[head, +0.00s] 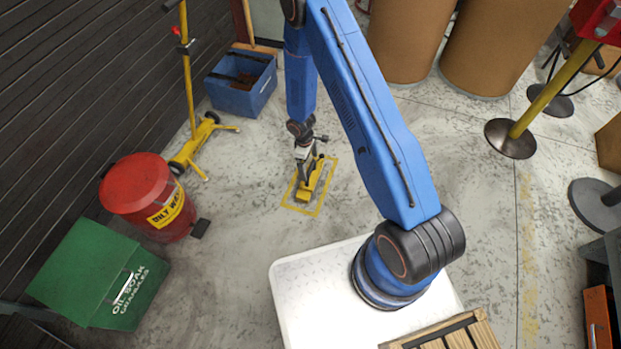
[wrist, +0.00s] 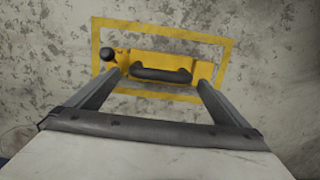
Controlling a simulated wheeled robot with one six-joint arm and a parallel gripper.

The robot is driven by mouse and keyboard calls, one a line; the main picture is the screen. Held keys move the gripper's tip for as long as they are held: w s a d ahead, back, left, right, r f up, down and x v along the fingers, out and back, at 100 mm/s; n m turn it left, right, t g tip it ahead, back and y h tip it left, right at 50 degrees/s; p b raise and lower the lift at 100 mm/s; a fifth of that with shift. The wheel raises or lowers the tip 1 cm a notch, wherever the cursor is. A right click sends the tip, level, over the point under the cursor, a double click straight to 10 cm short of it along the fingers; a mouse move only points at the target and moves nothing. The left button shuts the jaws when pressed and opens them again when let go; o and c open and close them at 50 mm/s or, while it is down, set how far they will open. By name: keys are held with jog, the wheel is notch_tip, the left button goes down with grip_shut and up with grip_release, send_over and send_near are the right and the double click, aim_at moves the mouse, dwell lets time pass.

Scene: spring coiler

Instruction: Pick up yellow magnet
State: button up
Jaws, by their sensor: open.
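The yellow magnet (head: 307,190) stands on the floor inside a painted yellow rectangle, below my gripper (head: 305,158). In the wrist view the magnet (wrist: 192,72) shows as a yellow block with a dark handle bar (wrist: 160,75) across it and a black knob (wrist: 107,54) at its left. My gripper (wrist: 158,92) is open, with one finger toward each end of the handle. The handle appears between the fingertips, slightly beyond them. I cannot tell whether the fingers touch it.
A blue bin (head: 241,84), a yellow wheeled stand (head: 190,140), a red oily-waste can (head: 150,195) and a green box (head: 98,275) stand at the left. Brown drums (head: 500,45) stand behind. The floor around the yellow rectangle (head: 290,207) is clear.

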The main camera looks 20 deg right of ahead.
aim_at(310, 168)
jog(key=shift+s+d+f, duration=0.15)
jog(key=shift+f, duration=1.35)
jog(key=shift+s+d+f, duration=0.1)
jog(key=shift+d+f, duration=0.05)
jog(key=shift+f, duration=1.3)
jog(key=c, duration=1.8)
jog(key=shift+c, duration=0.2)
jog(key=shift+r, duration=5)
